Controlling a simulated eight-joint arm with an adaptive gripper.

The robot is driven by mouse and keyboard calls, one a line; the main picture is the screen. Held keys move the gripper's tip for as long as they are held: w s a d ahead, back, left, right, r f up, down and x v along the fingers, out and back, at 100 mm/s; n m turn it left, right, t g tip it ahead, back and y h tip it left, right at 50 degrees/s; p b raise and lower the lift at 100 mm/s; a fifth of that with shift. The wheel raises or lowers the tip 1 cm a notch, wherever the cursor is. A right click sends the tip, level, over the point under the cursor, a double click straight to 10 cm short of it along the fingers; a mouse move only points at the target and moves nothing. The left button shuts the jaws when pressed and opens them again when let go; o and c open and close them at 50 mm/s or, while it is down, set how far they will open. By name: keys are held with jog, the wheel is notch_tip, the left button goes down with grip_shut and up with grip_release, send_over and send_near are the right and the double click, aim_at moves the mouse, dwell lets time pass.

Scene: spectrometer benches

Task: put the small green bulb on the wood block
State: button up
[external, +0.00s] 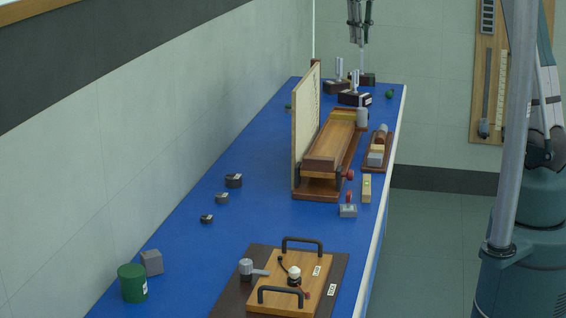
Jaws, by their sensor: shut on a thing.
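My gripper (361,42) shows small at the top centre, pointing down over the far end of the blue bench. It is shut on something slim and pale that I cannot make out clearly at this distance. A small round green thing (390,93), which looks like the bulb, sits on the bench near the far right edge, apart from my gripper. A light wood block (367,188) lies near the right edge in the middle of the bench. Another small green thing (288,107) is partly hidden behind the upright board.
The upright board (307,127) and long wooden bench unit (337,145) stand mid-bench. Dark-based posts (354,98) stand at the far end. A handled wooden panel (272,278) and green canister (132,283) are in front. The left middle is mostly clear around small dark weights (233,181).

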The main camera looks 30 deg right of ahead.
jog(key=s+d+m, duration=0.1)
jog(key=d+m, duration=0.1)
jog(key=d, duration=0.6)
send_over(370, 148)
notch_tip(370, 148, down, 25)
jog(key=shift+d+f, duration=0.2)
jog(key=shift+f, duration=0.3)
jog(key=shift+w, duration=0.1)
jog(key=shift+f, duration=3.15)
jog(key=shift+f, duration=1.85)
jog(key=shift+f, duration=0.2)
jog(key=o, duration=0.7)
